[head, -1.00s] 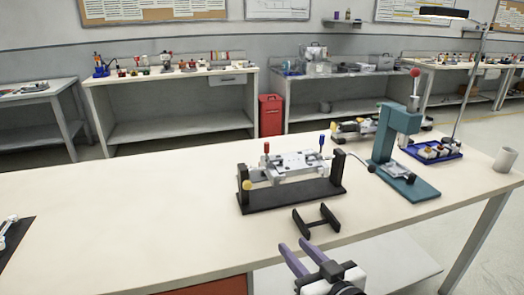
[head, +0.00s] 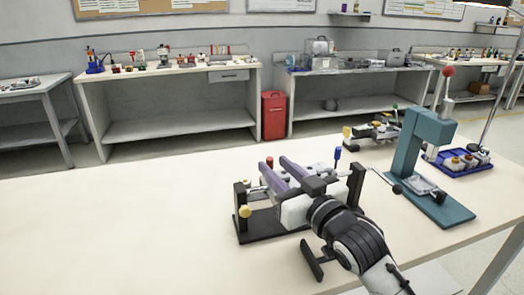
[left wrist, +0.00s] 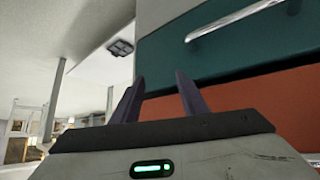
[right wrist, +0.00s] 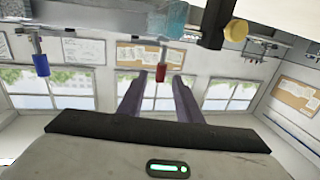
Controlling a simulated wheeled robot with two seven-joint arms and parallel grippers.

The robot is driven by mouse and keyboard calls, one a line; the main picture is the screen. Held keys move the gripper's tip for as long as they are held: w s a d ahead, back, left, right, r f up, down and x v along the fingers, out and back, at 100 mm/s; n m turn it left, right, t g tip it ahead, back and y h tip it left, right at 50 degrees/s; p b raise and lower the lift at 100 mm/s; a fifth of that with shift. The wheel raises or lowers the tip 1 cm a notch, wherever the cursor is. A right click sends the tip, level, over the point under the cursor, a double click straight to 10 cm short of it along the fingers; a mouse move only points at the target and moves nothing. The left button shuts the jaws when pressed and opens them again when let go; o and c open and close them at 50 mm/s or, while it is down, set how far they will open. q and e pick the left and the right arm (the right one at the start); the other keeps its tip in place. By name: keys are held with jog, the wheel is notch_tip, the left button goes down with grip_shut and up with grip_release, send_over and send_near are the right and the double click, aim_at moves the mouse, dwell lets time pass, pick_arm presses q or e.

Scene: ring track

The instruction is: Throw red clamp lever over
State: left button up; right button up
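The red clamp lever (head: 269,161) stands roughly upright at the back left of the clamping fixture (head: 262,226). In the right wrist view its red grip (right wrist: 162,68) appears between the two fingers. My right gripper (head: 273,167) reaches over the fixture with its purple fingers apart, tips close to the red lever; I cannot tell whether they touch it. The gripper hides much of the fixture's plate. The blue-tipped lever (head: 338,154) stands upright at the fixture's right. My left gripper (left wrist: 160,82) is open and empty, seen only in its wrist view, near a drawer front.
A yellow knob (head: 244,211) sticks out at the fixture's front left. A black stand (head: 311,260) lies in front, partly behind my arm. A teal press (head: 409,155) stands to the right, with a blue tray (head: 470,168) behind it. The left tabletop (head: 120,230) is clear.

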jog(key=x, duration=0.7)
jog(key=shift+w+a, duration=0.2)
jog(key=shift+f, duration=0.1)
grip_shut()
